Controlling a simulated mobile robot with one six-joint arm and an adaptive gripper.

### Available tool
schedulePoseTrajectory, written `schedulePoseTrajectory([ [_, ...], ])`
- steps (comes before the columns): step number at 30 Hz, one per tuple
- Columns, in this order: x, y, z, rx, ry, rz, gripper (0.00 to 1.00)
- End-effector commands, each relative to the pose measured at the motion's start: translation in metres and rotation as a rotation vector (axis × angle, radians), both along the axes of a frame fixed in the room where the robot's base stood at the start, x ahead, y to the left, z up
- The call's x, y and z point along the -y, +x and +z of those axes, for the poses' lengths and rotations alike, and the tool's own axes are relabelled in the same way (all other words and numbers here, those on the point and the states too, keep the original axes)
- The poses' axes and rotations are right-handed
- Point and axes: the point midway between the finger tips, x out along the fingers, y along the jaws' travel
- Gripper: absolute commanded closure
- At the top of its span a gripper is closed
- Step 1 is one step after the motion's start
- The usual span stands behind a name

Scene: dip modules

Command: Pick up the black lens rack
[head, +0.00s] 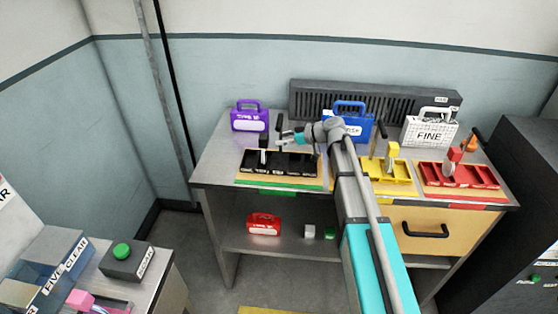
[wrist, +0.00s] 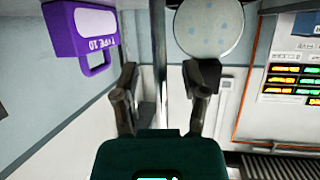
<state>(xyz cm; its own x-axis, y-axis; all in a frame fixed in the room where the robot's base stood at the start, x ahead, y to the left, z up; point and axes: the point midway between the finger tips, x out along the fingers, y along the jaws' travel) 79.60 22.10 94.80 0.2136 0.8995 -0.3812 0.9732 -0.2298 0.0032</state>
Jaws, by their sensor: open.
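The black lens rack (head: 285,163) lies on the left of the workbench in the head view, on a yellow and green base. A black upright handle (head: 264,140) stands near its left end, with a white piece below it. My gripper (head: 281,141) is above the rack, just right of the handle, with its fingers pointing left. In the wrist view my gripper (wrist: 163,92) has its two fingers spread apart, with nothing clearly held between them. I cannot make out the rack in the wrist view.
A purple case (head: 250,116) stands behind the rack and shows upside down in the wrist view (wrist: 82,35). A blue case (head: 347,122), a white FINE case (head: 430,130), a yellow rack (head: 387,172) and a red rack (head: 458,175) are to the right. A spotted round disc (wrist: 208,25) shows in the wrist view.

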Motion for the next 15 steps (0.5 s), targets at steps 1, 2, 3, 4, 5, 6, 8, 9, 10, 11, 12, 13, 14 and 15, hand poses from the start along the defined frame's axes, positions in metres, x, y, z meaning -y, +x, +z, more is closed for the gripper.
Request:
schedulePoseTrajectory([
  [1, -0.0016, -0.0006, -0.0012, -0.002, 0.0, 0.002, 0.43],
  [2, -0.0016, -0.0006, -0.0012, -0.002, 0.0, 0.002, 0.43],
  [3, -0.0016, -0.0007, -0.0012, -0.003, 0.001, 0.003, 0.43],
  [4, -0.0016, -0.0007, -0.0013, -0.003, 0.001, 0.003, 0.43],
  [5, -0.0016, -0.0007, -0.0013, -0.003, 0.001, 0.003, 0.43],
  [6, -0.0016, -0.0008, -0.0013, -0.003, 0.001, 0.003, 0.43],
  [8, -0.0016, -0.0009, -0.0014, -0.003, 0.001, 0.003, 0.45],
  [9, -0.0016, -0.0009, -0.0015, -0.003, 0.001, 0.003, 0.52],
  [10, -0.0016, -0.0009, -0.0015, -0.003, 0.001, 0.003, 0.58],
  [11, -0.0016, -0.001, -0.0015, -0.003, 0.001, 0.003, 0.64],
  [12, -0.0015, -0.001, -0.0016, -0.003, 0.001, 0.003, 0.71],
  [13, -0.0015, -0.001, -0.0016, -0.003, 0.001, 0.003, 0.77],
  [14, -0.0015, -0.001, -0.0016, -0.003, 0.001, 0.003, 0.82],
  [15, -0.0014, -0.001, -0.0017, -0.003, 0.001, 0.003, 0.9],
])
